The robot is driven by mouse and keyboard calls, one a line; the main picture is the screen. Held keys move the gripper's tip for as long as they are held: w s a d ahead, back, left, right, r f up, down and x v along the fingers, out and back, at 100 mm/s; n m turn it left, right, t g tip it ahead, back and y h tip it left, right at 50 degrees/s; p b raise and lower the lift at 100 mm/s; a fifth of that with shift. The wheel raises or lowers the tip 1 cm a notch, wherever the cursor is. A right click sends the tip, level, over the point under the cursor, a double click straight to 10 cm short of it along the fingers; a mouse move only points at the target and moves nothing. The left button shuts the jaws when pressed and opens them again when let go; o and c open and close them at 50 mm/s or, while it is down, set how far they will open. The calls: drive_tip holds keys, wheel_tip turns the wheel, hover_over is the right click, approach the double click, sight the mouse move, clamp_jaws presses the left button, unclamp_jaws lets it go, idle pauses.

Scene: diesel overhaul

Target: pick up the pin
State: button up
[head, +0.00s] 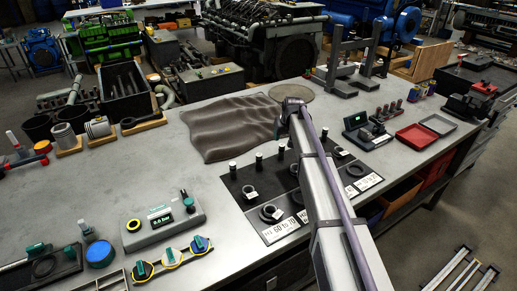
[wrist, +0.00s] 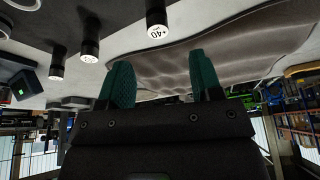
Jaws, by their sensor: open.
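Several dark upright pins with white tops stand in a row along the back of a black board in the head view, among them a left pin (head: 233,170) and a pin to its right (head: 259,161). The wrist view shows three dark pins with pale ends: one marked "+40" (wrist: 157,20), a second pin (wrist: 89,45) and a third pin (wrist: 57,66). My gripper (wrist: 160,78) is open, its two green fingers apart with nothing between them. The pins are outside the fingers. My arm hides part of the board in the head view.
The black board (head: 262,225) carries dark rings and white labels. A wrinkled brown mat (head: 225,125) lies behind it. Bare bench top separates the gauge box and mat.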

sight(282, 145)
drive_tip(key=b+x, duration=1)
drive_tip(key=shift+s+d+f, duration=0.15)
drive_tip(key=shift+f, duration=0.35)
drive_tip(key=shift+r, duration=0.25)
drive_tip(key=shift+c, duration=0.3)
clamp_jaws()
